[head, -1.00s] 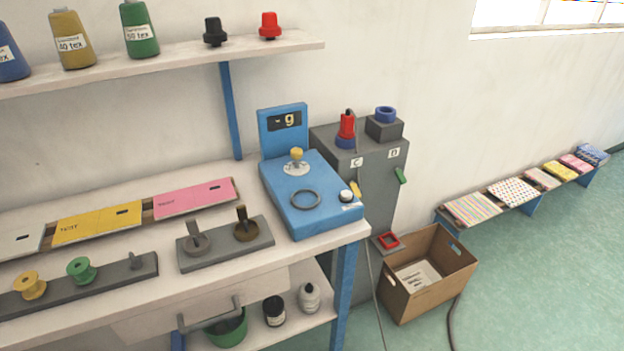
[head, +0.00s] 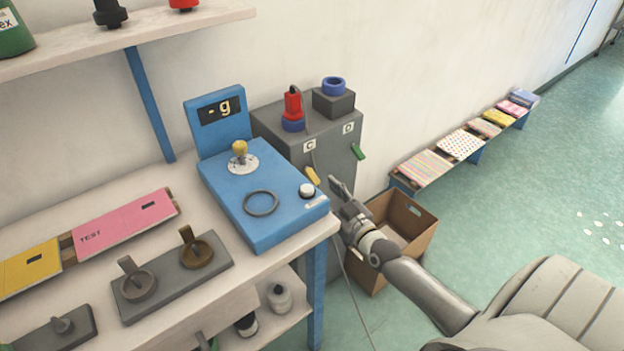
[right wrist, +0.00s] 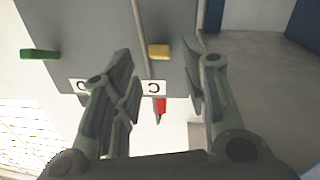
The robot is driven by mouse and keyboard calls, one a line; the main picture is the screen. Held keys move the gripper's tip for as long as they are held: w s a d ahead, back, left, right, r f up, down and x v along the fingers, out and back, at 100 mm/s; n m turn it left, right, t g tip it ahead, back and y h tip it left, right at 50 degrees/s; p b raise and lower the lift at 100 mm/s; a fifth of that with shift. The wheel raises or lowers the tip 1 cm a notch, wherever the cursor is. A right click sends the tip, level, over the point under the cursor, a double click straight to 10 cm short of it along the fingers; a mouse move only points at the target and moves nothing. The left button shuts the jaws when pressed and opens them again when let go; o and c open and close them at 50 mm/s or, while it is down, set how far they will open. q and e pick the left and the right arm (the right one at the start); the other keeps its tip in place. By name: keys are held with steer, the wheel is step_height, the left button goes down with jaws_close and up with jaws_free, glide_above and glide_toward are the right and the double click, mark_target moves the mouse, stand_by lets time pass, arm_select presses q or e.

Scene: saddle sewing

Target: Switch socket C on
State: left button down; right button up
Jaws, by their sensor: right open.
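Socket C is on the grey box (head: 275,123), marked by a C label (head: 310,145). A red plug (head: 293,103) stands upright in its blue ring (head: 293,125). A yellow lever (head: 313,176) sits on the box front below the C label, tilted. My right gripper (head: 341,188) is open and empty, close to the right of the yellow lever in the head view. In the right wrist view the yellow lever (right wrist: 158,51) shows between the open fingers (right wrist: 160,58), apart from both. The C label also shows there (right wrist: 153,87). My left gripper is not in view.
A green lever (head: 358,151) is below the D label (head: 348,128), right of the yellow one. The blue scale (head: 265,200) stands on the table close left of my gripper. A cardboard box (head: 410,215) is on the floor behind my right arm.

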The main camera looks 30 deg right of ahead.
mark_target(311, 171)
steer(key=w, duration=0.6)
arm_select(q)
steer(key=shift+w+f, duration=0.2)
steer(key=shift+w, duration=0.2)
